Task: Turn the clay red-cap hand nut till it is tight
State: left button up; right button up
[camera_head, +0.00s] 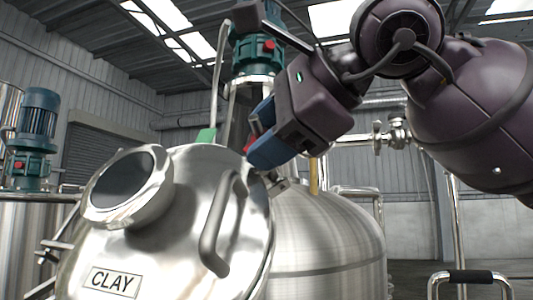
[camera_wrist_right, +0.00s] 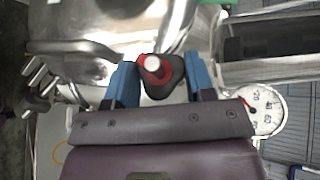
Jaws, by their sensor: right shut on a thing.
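The tank lid marked CLAY (camera_head: 165,235) fills the lower left of the head view, with a round port and a bar handle. My right gripper (camera_head: 260,134) reaches in from the upper right, its blue fingers at the lid's back right edge. In the right wrist view, the hand nut (camera_wrist_right: 165,78) is a dark knob with a red cap and a pale round tip. It sits between the blue fingers of my right gripper (camera_wrist_right: 160,84), which are shut on it. In the head view the fingers mostly hide the nut; only a little red shows. My left gripper is not in view.
A bar handle (camera_head: 219,222) rises from the lid near the gripper. A teal motor (camera_head: 258,48) stands behind, and another (camera_head: 36,125) at the left. A steel tank (camera_head: 325,235) stands behind the lid. A dial gauge (camera_wrist_right: 266,110) shows beside the gripper in the wrist view.

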jog(key=shift+f+m+t+b, duration=0.15)
jog(key=shift+m+t+b, duration=0.45)
jog(key=shift+m+t, duration=0.4)
jog(key=shift+t, duration=0.3)
jog(key=o, duration=0.6)
jog(key=shift+o, duration=0.2)
jog(key=shift+s, duration=0.1)
jog(key=v, duration=1.1)
jog(key=shift+w+d, duration=0.1)
jog(key=shift+w, duration=0.1)
